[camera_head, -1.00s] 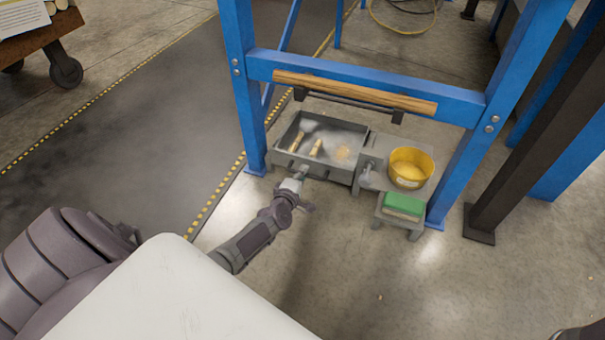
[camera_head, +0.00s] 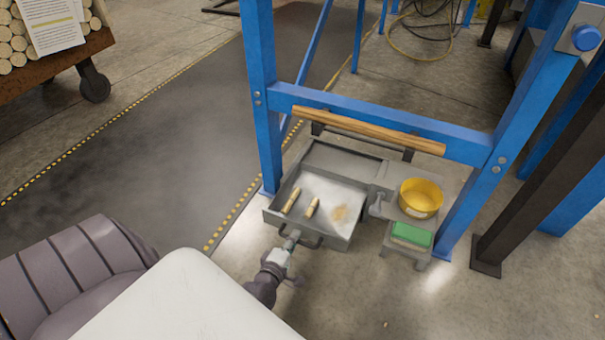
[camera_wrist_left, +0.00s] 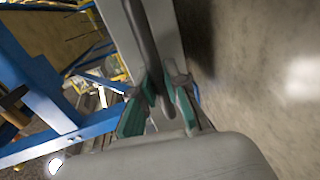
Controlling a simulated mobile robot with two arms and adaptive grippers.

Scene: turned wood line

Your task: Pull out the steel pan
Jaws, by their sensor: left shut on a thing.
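The steel pan (camera_head: 328,193) is a shallow grey tray under the blue frame, drawn part way out of its grey housing (camera_head: 343,160) towards me. Two short wood pieces (camera_head: 312,208) and a patch of sawdust (camera_head: 339,214) lie in it. My left gripper (camera_head: 292,240) is at the pan's front handle. In the left wrist view, the teal-padded fingers (camera_wrist_left: 157,108) are closed around the dark handle bar (camera_wrist_left: 143,45). The fingers partly hide the handle. My right gripper is not in view.
A yellow bowl (camera_head: 420,198) stands on a grey surface right of the pan. A green-topped block (camera_head: 411,235) sits on a small stool in front of it. Blue posts (camera_head: 264,110) flank the pan. The floor before the pan is clear apart from my arm.

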